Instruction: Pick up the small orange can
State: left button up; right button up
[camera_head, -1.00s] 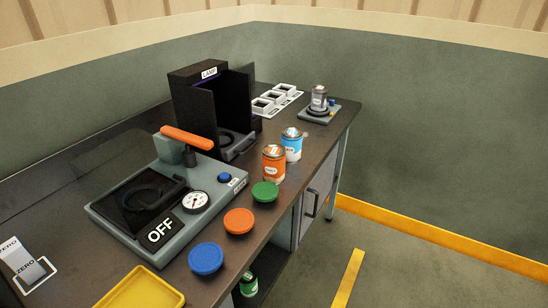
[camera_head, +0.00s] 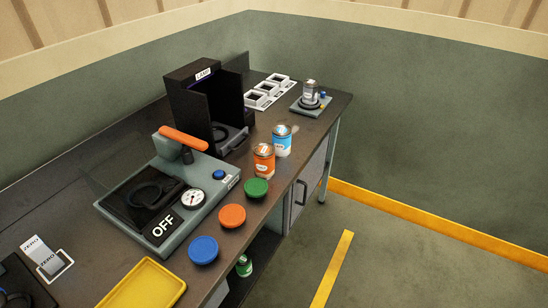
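The small orange can (camera_head: 263,160) stands upright on the dark bench top, near its front edge. It has a white label and a metallic top. A blue can (camera_head: 282,141) stands just behind it and to its right. The green round lid (camera_head: 256,188) lies in front of the orange can. Neither of my grippers shows in the head view.
A grey press with an orange handle (camera_head: 184,138) and an OFF sign stands left of the can. A black lamp box (camera_head: 190,98) is behind. Orange (camera_head: 232,216) and blue (camera_head: 203,250) lids and a yellow tray (camera_head: 145,286) lie along the front.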

aim_at(264, 152)
jog(key=i+l, duration=0.2)
jog(key=l, duration=0.2)
jog(key=i+l+z, duration=0.15)
jog(key=l, duration=0.3)
jog(key=i+l, duration=0.2)
jog(key=l, duration=0.15)
jog(key=l+z, duration=0.05)
